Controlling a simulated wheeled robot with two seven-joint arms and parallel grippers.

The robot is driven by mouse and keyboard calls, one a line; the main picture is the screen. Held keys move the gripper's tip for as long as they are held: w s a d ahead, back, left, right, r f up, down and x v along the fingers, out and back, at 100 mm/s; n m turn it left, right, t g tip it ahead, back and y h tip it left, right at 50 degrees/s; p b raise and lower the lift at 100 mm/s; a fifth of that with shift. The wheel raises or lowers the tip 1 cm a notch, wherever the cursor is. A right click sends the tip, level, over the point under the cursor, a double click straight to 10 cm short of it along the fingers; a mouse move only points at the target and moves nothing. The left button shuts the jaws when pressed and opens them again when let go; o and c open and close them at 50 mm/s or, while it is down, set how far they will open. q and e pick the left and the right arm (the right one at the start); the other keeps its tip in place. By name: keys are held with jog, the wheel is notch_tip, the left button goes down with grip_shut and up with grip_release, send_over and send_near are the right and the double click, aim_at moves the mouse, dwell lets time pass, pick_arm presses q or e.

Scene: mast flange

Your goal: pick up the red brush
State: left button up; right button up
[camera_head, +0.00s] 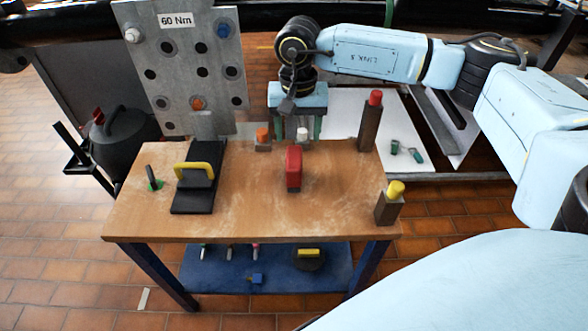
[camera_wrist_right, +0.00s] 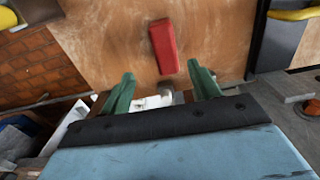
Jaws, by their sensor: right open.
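The red brush (camera_head: 293,168) lies on the wooden table right of its middle, its long side pointing toward and away from me. In the right wrist view the red brush (camera_wrist_right: 162,47) shows as a red block just beyond the fingertips. My right gripper (camera_head: 297,128) is at the table's far edge, behind the brush and apart from it. In the right wrist view my right gripper (camera_wrist_right: 161,80) has its two green fingers spread wide, with nothing held. My left gripper is in neither view.
On the table (camera_head: 250,215) stand an orange-topped block (camera_head: 263,139), a white-topped piece (camera_head: 302,134), a tall red-topped post (camera_head: 370,122), a yellow-topped block (camera_head: 389,205) and a black plate with a yellow handle (camera_head: 195,171). A drilled metal plate (camera_head: 185,75) rises behind.

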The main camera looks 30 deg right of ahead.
aim_at(294, 156)
notch_tip(294, 156, down, 5)
jog(key=shift+b, duration=0.5)
jog(key=shift+w+a+f+b, duration=0.15)
jog(key=shift+f+b, duration=0.3)
jog(key=shift+f, duration=0.7)
jog(key=shift+w+a+f+b, duration=0.15)
jog(key=shift+f+b, duration=0.3)
jog(key=shift+f, duration=0.65)
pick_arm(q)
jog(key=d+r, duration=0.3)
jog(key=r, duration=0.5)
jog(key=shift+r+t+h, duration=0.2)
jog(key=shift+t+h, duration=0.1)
pick_arm(e)
jog(key=shift+f, duration=0.65)
pick_arm(q)
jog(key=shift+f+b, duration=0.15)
jog(key=shift+b, duration=0.15)
pick_arm(e)
jog(key=shift+f, duration=0.25)
jog(key=c, duration=1.1)
jog(key=shift+c, duration=0.2)
